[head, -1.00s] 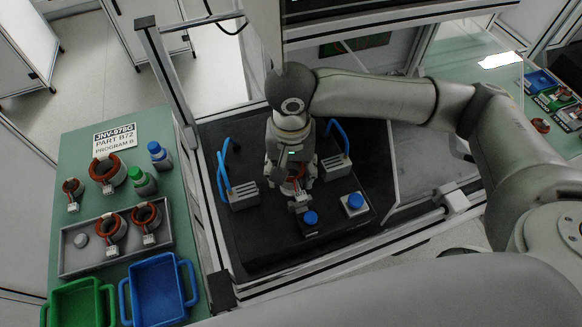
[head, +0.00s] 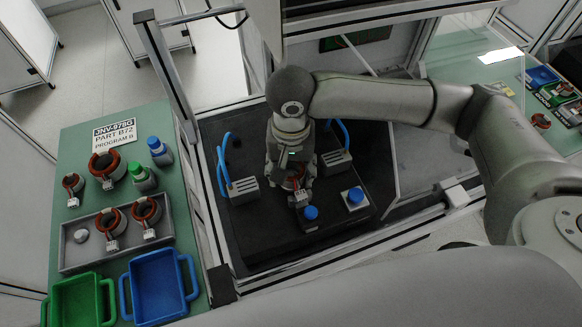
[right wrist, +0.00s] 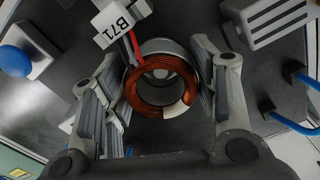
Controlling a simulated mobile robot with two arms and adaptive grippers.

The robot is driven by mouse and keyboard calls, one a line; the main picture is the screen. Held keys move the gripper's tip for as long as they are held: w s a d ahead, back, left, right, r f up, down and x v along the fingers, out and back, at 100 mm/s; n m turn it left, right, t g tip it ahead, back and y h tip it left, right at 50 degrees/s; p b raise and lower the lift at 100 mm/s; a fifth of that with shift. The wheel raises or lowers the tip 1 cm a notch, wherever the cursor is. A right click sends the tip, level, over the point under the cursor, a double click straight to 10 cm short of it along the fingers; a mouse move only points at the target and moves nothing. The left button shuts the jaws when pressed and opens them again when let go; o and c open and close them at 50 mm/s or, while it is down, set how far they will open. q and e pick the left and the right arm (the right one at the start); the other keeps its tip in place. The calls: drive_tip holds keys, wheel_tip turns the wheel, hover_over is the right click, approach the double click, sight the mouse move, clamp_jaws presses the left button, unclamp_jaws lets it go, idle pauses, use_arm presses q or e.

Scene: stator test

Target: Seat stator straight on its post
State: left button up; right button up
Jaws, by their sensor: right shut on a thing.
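The stator (right wrist: 188,82), a grey ring with copper windings, sits between the fingers of my right gripper (right wrist: 161,92). Red and black leads run from it to a white connector tagged B71 (right wrist: 115,22). A grey round shape shows inside the ring, perhaps the post top; I cannot tell whether the stator is around it or above it. In the head view my right gripper (head: 291,182) points down over the dark fixture, shut on the stator, which it mostly hides. My left gripper is not in view.
Grey blocks with blue hoses (head: 243,188) (head: 335,162) flank the gripper. Blue buttons (head: 311,212) (head: 355,195) stand in front. A green table (head: 185,235) at left holds more stators, bottles, a grey tray (head: 75,262), and green (head: 78,304) and blue (head: 158,290) bins. Frame posts bound the cell.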

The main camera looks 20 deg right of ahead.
drive_tip(key=shift+f, duration=0.45)
drive_tip(key=o, duration=1.3)
drive_tip(key=shift+o, duration=0.2)
wheel_tip(320, 180, up, 12)
